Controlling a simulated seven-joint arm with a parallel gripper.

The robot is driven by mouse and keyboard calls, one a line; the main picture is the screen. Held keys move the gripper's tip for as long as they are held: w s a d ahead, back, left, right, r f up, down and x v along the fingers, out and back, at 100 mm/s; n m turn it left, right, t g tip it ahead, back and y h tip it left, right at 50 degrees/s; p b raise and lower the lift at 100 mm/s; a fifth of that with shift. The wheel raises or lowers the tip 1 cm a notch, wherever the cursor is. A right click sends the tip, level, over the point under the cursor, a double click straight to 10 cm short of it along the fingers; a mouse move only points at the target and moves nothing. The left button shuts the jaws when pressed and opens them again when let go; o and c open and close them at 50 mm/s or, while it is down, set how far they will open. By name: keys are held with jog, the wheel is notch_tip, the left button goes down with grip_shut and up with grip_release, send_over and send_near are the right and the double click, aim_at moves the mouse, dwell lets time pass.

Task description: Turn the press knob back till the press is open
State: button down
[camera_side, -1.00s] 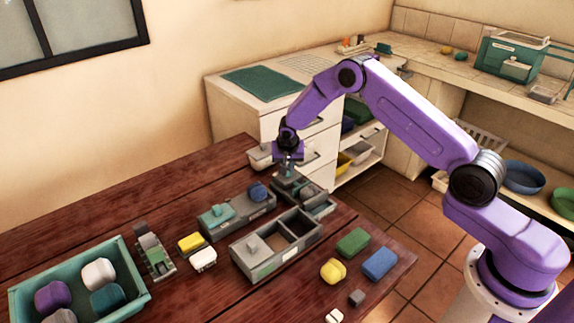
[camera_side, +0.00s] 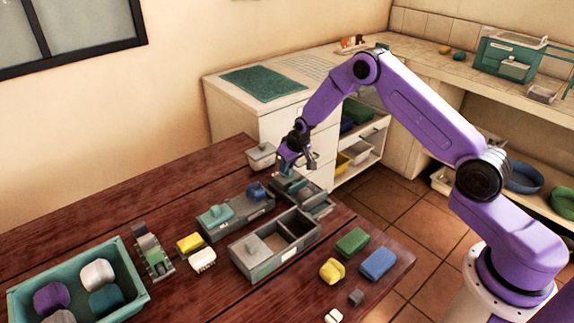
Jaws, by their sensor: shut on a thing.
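The press (camera_side: 316,203) is a dark grey block with a teal upper part, at the far right of the wooden table. My gripper (camera_side: 288,168) is over the press's back left end, tilted, with its fingers shut on the press knob. The knob is small and mostly hidden by the fingers. How far the press is open cannot be told at this size.
A grey compartment box (camera_side: 276,246) stands in front of the press, and a grey block with teal and blue knobs (camera_side: 236,215) stands left of it. A pale pot (camera_side: 261,155) is close behind my gripper. Yellow, green and blue pieces (camera_side: 379,263) lie front right.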

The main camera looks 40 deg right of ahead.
jog(key=n, duration=0.2)
jog(key=n+y, duration=0.1)
jog(key=n, duration=0.1)
jog(key=shift+d+g+y, duration=0.15)
jog(key=shift+g+y, duration=0.15)
jog(key=shift+n+g+y, duration=0.3)
jog(key=shift+n+y, duration=0.3)
jog(key=shift+n, duration=1.2)
jog(key=c, duration=1.1)
grip_release()
jog(key=shift+d, duration=0.1)
jog(key=v, duration=1.7)
jog(key=shift+d+r, duration=0.1)
